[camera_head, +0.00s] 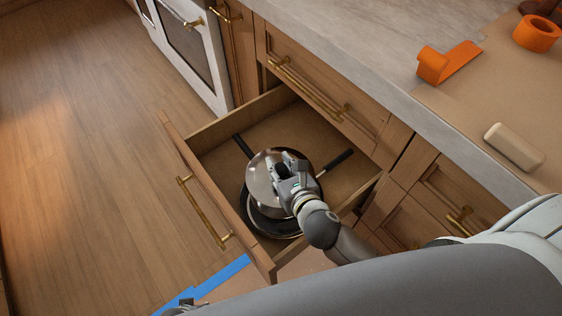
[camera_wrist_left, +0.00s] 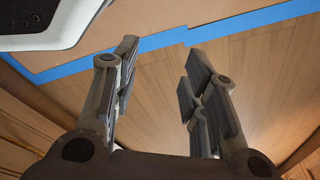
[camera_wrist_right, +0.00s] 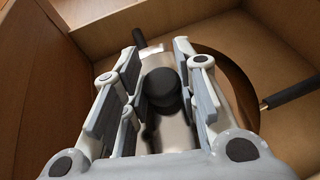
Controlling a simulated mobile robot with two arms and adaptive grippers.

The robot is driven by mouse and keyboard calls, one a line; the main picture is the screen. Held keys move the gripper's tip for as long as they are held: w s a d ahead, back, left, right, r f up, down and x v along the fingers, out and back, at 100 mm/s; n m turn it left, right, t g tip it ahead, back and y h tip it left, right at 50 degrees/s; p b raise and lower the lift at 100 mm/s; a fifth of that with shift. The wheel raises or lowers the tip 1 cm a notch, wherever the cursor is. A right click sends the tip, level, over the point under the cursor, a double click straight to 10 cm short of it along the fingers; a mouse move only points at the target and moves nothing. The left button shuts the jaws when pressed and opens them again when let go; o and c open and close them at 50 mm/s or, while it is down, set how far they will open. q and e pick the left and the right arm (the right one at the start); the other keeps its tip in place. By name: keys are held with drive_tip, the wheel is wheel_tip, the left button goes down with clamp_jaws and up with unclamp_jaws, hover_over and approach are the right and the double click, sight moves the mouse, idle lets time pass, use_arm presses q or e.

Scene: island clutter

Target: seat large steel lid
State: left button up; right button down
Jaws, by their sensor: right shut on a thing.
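The large steel lid (camera_head: 262,170) is a shiny round disc in the open drawer (camera_head: 190,172), over the dark pans. My right gripper (camera_head: 288,168) reaches down over the lid and is shut on its black knob (camera_wrist_right: 161,88), which shows between the fingers in the right wrist view. The gripper hides part of the lid, and I cannot tell whether the lid rests level on a pan. A dark pan (camera_head: 270,226) shows below the lid's near edge. My left gripper (camera_wrist_left: 160,85) is open and empty, above the floor.
Black pan handles (camera_head: 336,162) stick out toward the drawer's sides. The drawer walls surround the pans closely. An orange tape dispenser (camera_head: 447,63), an orange roll (camera_head: 536,33) and a beige block (camera_head: 513,147) lie on the counter. Blue tape (camera_head: 215,282) runs along the floor.

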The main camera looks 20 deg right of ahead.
sight(282, 175)
use_arm(q)
drive_tip(key=shift+s, duration=0.1)
use_arm(e)
drive_tip(key=shift+s+r, duration=0.1)
use_arm(q)
drive_tip(key=shift+r, duration=0.15)
use_arm(e)
drive_tip(key=shift+f, duration=0.25)
drive_tip(key=shift+f+b, duration=0.4)
drive_tip(key=shift+b, duration=0.4)
drive_tip(key=shift+f+b, duration=0.95)
drive_tip(key=shift+b, duration=0.15)
drive_tip(key=shift+f+b, duration=0.65)
drive_tip(key=shift+b, duration=0.2)
drive_tip(key=shift+f+b, duration=0.4)
drive_tip(key=shift+b, duration=0.05)
use_arm(q)
drive_tip(key=w+r, duration=0.1)
drive_tip(key=r, duration=1)
drive_tip(key=w+r+t, duration=0.1)
drive_tip(key=w+r, duration=0.1)
drive_tip(key=r, duration=1)
drive_tip(key=shift+w+t+b, duration=0.3)
drive_tip(key=shift+b, duration=0.05)
use_arm(e)
drive_tip(key=shift+f, duration=0.25)
use_arm(q)
drive_tip(key=shift+d, duration=0.15)
